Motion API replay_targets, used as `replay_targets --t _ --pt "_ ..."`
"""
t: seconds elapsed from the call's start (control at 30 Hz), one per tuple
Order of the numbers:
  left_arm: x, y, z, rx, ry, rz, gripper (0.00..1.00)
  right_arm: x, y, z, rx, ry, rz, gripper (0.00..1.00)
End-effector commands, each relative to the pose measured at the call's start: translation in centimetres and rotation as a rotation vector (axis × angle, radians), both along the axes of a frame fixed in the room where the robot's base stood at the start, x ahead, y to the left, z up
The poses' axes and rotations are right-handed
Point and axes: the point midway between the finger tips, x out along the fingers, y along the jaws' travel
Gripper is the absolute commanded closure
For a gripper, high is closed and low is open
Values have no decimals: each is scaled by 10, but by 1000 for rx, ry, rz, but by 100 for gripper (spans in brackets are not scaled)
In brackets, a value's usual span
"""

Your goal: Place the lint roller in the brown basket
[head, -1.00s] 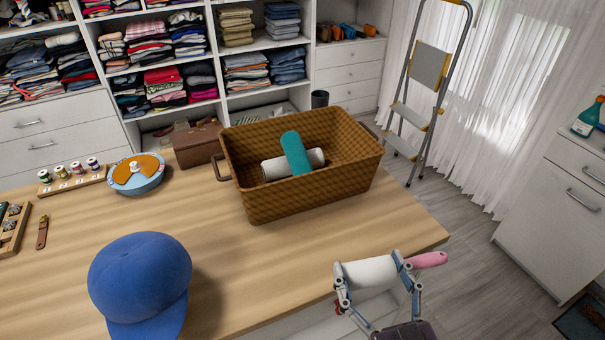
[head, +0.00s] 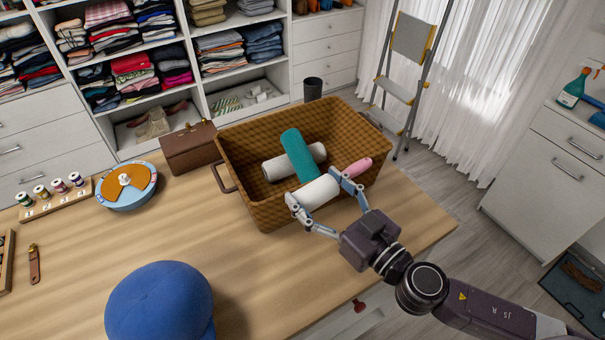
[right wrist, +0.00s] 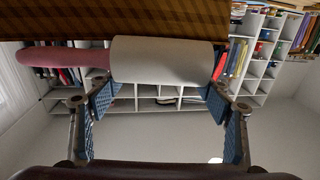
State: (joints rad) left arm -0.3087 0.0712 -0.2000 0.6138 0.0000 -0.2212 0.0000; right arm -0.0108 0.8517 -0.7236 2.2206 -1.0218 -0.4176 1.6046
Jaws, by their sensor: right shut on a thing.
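The lint roller (head: 320,192) has a white roll and a pink handle. My right gripper (head: 327,188) is shut on it and holds it at the near right rim of the brown basket (head: 265,213). In the right wrist view the roller (right wrist: 165,60) lies crosswise between the two fingers, with the basket wall (right wrist: 130,20) close beyond it. I cannot tell whether the roller touches the rim. Inside the basket lie a teal roll (head: 299,154) and a light grey roll (head: 279,166), crossed. My left gripper is not in view.
A blue cap (head: 160,303) sits on the wooden table at the front. A brown box (head: 188,148) and a round blue-and-orange tin (head: 127,186) stand left of the basket. Thread spools (head: 58,190) are farther left. The table's middle is clear.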

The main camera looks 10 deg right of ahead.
Motion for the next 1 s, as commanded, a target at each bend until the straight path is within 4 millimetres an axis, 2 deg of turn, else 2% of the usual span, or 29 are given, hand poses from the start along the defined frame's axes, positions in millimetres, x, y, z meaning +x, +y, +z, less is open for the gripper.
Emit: replay_targets --t 0.03,0.27,0.4,0.6,0.8,0.9,1.0 --pt "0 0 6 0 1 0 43 10 0 12 -5 -10 22 55" --pt "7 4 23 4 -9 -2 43 53 -2 52 -4 -15 124 55" --pt "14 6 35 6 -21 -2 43 84 -13 92 -1 -19 178 55" --pt "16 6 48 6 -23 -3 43 117 -37 152 0 -23 220 55" --pt "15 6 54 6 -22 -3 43 133 -54 192 3 -21 236 55" --pt "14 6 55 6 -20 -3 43 136 -58 202 5 -21 239 55" --pt "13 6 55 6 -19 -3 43 138 -60 202 6 -18 241 55"
